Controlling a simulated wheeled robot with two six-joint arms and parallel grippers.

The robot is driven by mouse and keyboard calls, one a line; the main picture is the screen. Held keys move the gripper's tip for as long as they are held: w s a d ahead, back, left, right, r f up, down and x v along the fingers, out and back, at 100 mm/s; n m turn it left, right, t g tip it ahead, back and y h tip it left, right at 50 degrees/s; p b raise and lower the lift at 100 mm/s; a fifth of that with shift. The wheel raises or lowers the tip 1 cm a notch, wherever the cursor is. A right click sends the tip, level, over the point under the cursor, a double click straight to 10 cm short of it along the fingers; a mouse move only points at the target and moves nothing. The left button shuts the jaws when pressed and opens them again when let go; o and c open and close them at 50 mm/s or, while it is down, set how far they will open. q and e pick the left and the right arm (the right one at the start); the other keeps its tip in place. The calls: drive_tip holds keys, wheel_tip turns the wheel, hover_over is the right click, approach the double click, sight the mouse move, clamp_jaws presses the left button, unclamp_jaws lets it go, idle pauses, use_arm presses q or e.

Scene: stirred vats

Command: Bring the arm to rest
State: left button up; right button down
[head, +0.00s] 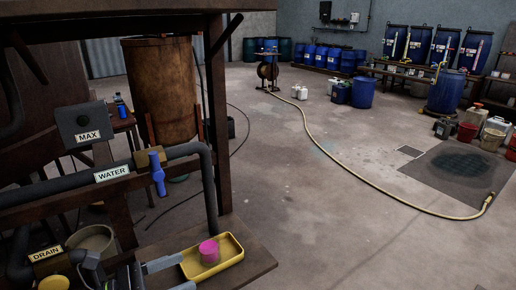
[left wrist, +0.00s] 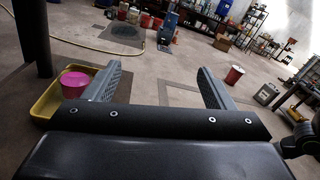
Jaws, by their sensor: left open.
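My left gripper (head: 177,274) comes in at the bottom left of the head view, beside the yellow tray. Its two grey fingers stand apart with nothing between them, as the left wrist view also shows (left wrist: 159,68). A pink cup (head: 208,252) stands in the yellow tray (head: 232,246) on a brown bench; in the wrist view the cup (left wrist: 74,84) is left of the fingers, apart from them. My right gripper does not show in either view.
A pipe labelled WATER has a blue valve handle (head: 158,174); a grey MAX box (head: 82,126) and a DRAIN label (head: 46,254) are near it. A rusty vat (head: 162,92) stands behind. A hose (head: 350,165) crosses the open floor. Blue drums (head: 447,92) stand at the back right.

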use_arm(q)
drive_tip(key=a+r+n+t+y, duration=0.3)
drive_tip(key=a+n+t+y, duration=0.3)
drive_tip(key=n, duration=0.5)
drive_tip(key=a+r+n+t+y, duration=0.3)
drive_tip(key=a+n+t+y, duration=0.15)
drive_tip(key=n+t, duration=0.5)
drive_tip(key=s+a+f+n+g+y, duration=0.4)
drive_tip(key=a+f+n+g+y, duration=0.65)
drive_tip(key=n, duration=0.85)
drive_tip(key=s+d+f+n+g+h, duration=0.25)
drive_tip(key=s+f+g, duration=0.25)
drive_tip(key=s+f, duration=0.3)
drive_tip(key=s+d+f+n+g+h, duration=0.1)
drive_tip(key=s+d+f+n+g, duration=0.35)
drive_tip(key=s+f, duration=0.4)
wheel_tip(320, 180, down, 26)
drive_tip(key=s+a+g, duration=0.1)
drive_tip(key=a+g, duration=0.1)
drive_tip(key=s+d+f+g+h, duration=0.1)
drive_tip(key=s+f, duration=1.3)
drive_tip(key=shift+s+d, duration=0.35)
drive_tip(key=shift+f+m, duration=0.1)
drive_tip(key=shift+m, duration=0.15)
